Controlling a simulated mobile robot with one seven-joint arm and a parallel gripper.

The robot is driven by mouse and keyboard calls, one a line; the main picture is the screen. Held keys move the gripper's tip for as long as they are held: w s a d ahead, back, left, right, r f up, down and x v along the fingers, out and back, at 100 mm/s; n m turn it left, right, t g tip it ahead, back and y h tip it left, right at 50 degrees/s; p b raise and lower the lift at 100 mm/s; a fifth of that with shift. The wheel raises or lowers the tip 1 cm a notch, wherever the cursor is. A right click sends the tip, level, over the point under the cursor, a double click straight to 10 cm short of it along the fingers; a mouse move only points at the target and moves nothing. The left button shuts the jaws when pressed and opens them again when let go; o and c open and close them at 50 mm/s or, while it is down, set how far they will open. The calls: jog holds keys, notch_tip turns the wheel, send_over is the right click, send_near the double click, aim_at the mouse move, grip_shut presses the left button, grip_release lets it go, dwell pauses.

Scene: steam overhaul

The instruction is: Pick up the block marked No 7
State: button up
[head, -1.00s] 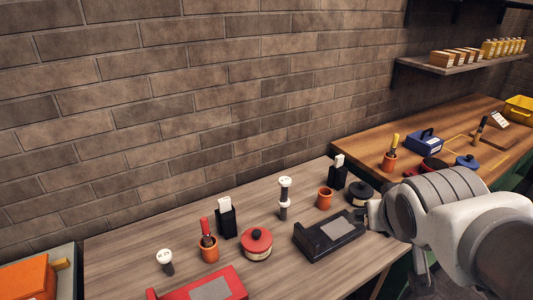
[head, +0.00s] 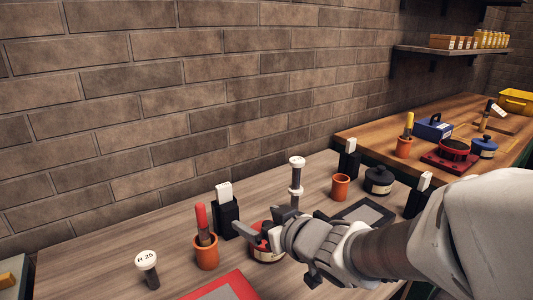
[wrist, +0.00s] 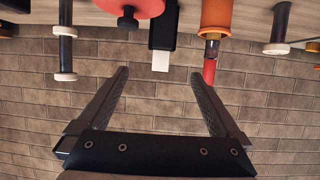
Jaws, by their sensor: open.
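No mark reading No 7 can be made out in either view. Several black holders with white-topped pieces stand on the grey-brown bench: one left of my gripper (head: 228,212), one at the back (head: 349,158), one at right (head: 418,195). My gripper (head: 262,246) is open and empty over the bench, hiding part of a red-lidded pot (head: 266,256). In the wrist view, which is upside down, the left holder (wrist: 164,22) and its white top (wrist: 161,61) lie beyond and between my open fingers (wrist: 159,75), apart from them.
An orange cup with a red-handled tool (head: 206,250) and a post marked R 25 (head: 147,266) stand at left. A white-capped post (head: 296,180), an orange cup (head: 340,187) and a dark pot (head: 378,180) stand behind my gripper. A brick wall (head: 190,100) backs the bench.

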jog(key=p, duration=0.2)
jog(key=b, duration=0.2)
send_near(226, 201)
jog(key=w+f, duration=0.1)
jog(key=w+a+f, duration=0.2)
jog(key=shift+w, duration=0.3)
jog(key=shift+a+r+b+x, duration=0.15)
jog(key=shift+b+x, duration=0.1)
jog(key=shift+x, duration=0.7)
jog(key=shift+a+r+b+x, duration=0.1)
jog(key=shift+b+x, duration=0.2)
jog(key=shift+x, duration=0.65)
jog(key=shift+r+b+x, duration=0.15)
jog(key=shift+b+x, duration=0.1)
jog(key=shift+x, duration=0.7)
jog(key=shift+c, duration=0.2)
grip_shut()
jog(key=shift+w+r, duration=0.1)
jog(key=shift+r, duration=0.05)
